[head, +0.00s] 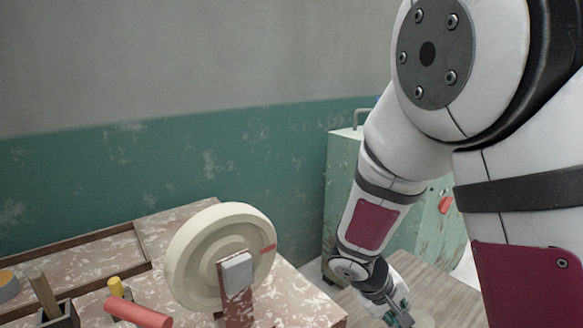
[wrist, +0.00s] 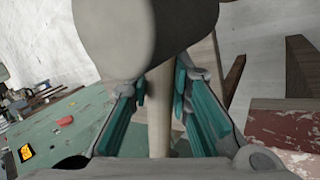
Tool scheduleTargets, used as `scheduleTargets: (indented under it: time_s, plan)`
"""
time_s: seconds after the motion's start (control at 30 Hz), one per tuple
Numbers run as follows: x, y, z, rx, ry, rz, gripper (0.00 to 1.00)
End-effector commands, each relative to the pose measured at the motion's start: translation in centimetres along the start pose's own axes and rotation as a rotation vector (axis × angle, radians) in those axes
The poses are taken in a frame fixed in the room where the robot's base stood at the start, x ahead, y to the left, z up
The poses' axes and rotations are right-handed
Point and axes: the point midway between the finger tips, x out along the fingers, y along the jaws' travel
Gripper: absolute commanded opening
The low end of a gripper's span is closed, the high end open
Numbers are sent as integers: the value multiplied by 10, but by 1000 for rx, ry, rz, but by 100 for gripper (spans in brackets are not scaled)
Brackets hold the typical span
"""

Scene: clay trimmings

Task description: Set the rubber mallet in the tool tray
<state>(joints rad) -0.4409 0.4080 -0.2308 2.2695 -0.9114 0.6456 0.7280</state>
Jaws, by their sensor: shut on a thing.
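The rubber mallet has a thick grey head (wrist: 145,35) at the top of the wrist view and a pale handle (wrist: 158,130) below it. My gripper (wrist: 160,98) is shut on the handle, with a teal-padded finger on each side. In the head view my gripper (head: 394,305) is low at the right, beyond the table's right edge; the mallet is mostly hidden there. A shallow brown-rimmed tray (head: 107,280) lies at the left of the speckled table. It looks like the tool tray, but I cannot be sure.
A cream wheel (head: 205,258) on a stand rises from the speckled table (head: 300,302) between the tray and my arm. A green cabinet (head: 342,180) is behind my arm.

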Motion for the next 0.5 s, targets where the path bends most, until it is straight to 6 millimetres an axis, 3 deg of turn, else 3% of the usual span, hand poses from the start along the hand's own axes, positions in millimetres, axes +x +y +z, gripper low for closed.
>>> scheduleTargets:
  time_s: [0.27, 0.5]
  plan:
    - [-67, -6, 14, 249, -160, -2, 0]
    - [-83, 5, 14, 243, -170, -4, 0]
